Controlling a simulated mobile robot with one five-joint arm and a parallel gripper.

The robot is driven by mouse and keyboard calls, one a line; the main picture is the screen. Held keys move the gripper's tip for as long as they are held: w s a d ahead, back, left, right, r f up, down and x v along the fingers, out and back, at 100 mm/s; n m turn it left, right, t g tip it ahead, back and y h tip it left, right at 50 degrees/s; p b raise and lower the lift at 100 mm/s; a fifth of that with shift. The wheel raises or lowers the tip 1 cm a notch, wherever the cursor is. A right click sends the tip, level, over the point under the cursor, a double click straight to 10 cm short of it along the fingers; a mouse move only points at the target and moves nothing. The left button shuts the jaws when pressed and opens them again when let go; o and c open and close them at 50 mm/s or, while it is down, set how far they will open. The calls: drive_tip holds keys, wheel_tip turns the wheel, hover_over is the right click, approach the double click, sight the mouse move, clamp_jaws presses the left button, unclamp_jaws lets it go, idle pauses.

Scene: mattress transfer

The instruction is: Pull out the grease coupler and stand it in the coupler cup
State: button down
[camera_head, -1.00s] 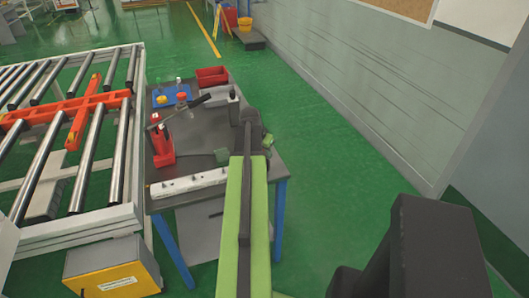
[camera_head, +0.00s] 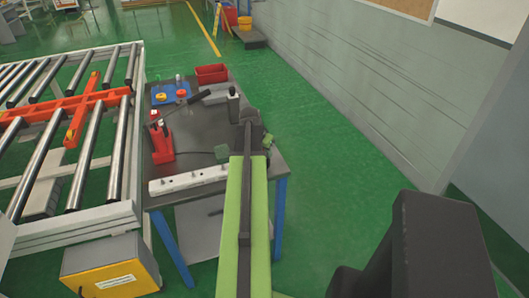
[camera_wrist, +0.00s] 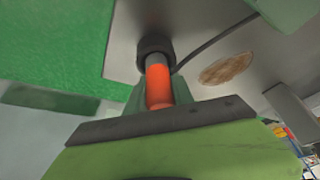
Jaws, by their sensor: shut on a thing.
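In the wrist view, my gripper (camera_wrist: 155,112) shows as a wide green finger with a dark edge. It is shut on the grease coupler (camera_wrist: 159,88), an orange cylinder with a grey neck and a black collar (camera_wrist: 154,52). A thin dark hose or cable runs from near the collar to the upper right. The coupler's lower end is hidden behind the finger. In the head view, my gripper (camera_head: 249,128) is over the right part of the table (camera_head: 200,150), and the coupler is hidden there. I cannot tell the coupler cup apart for sure.
A red pump-like device (camera_head: 162,145) with a black handle stands at the left of the table. A white bar (camera_head: 190,180) lies along the front edge. A blue tray (camera_head: 160,90) and a red bin (camera_head: 212,73) are at the back. A roller conveyor (camera_head: 110,150) stands left.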

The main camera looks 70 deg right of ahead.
drive_tip(key=shift+f, duration=0.15)
drive_tip(key=c, duration=1)
unclamp_jaws()
drive_tip(key=p+v, duration=1.6)
drive_tip(key=v, duration=0.1)
drive_tip(key=shift+a+r, duration=0.1)
drive_tip(key=shift+r, duration=0.2)
drive_tip(key=shift+f, duration=0.1)
